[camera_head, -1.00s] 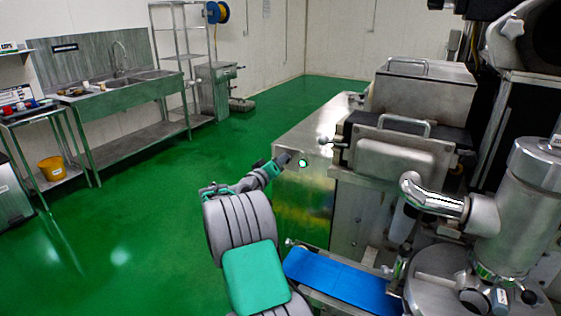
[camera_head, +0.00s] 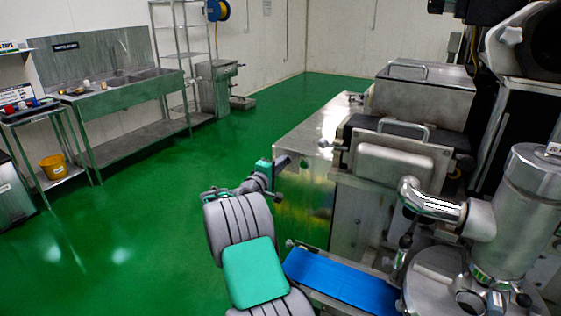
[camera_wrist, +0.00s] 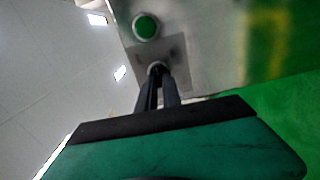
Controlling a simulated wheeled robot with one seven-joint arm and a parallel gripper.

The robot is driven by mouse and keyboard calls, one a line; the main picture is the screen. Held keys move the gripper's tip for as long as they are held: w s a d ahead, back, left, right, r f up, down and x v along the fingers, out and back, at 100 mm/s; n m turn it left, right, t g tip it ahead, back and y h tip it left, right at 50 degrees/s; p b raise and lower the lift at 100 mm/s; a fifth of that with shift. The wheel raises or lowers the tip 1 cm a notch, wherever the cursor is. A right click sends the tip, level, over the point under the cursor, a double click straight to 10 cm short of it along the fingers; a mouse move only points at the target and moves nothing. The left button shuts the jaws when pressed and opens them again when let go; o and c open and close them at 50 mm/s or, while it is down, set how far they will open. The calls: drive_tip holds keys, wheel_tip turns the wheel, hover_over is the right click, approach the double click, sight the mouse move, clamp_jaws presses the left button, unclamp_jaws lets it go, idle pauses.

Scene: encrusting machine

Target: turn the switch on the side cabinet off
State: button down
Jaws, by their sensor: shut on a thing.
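The side cabinet (camera_head: 305,205) is the shiny metal box at the middle in the head view. In the wrist view its metal face (camera_wrist: 215,45) carries a round green button (camera_wrist: 146,27) with a pale rim. Beside the button, a small plate (camera_wrist: 178,52) holds the switch (camera_wrist: 156,67), a small round grey knob. My gripper (camera_wrist: 157,76) has its two dark fingers closed on the switch, hiding part of it. In the head view my gripper (camera_head: 283,161) is at the cabinet's left end, and the switch cannot be made out there.
A blue conveyor belt (camera_head: 340,280) lies low to the right of my arm. The encrusting machine (camera_head: 395,165) fills the right side. A sink bench (camera_head: 125,90), a cart (camera_head: 45,120) with a yellow bucket (camera_head: 53,167) stand at left. The green floor (camera_head: 130,200) between is clear.

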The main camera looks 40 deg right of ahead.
drive_tip(key=shift+s+f+n+p, duration=0.15)
drive_tip(key=shift+n+p, duration=0.8)
drive_tip(key=shift+n, duration=1.15)
drive_tip(key=shift+w+f+n+p, duration=0.15)
drive_tip(key=shift+n+p, duration=0.75)
drive_tip(key=shift+n, duration=1.2)
drive_tip(key=shift+s, duration=0.15)
drive_tip(key=c, duration=1.5)
unclamp_jaws()
drive_tip(key=b+v, duration=0.1)
drive_tip(key=v, duration=0.6)
drive_tip(key=shift+s+a+b, duration=0.15)
drive_tip(key=shift+a+b, duration=0.25)
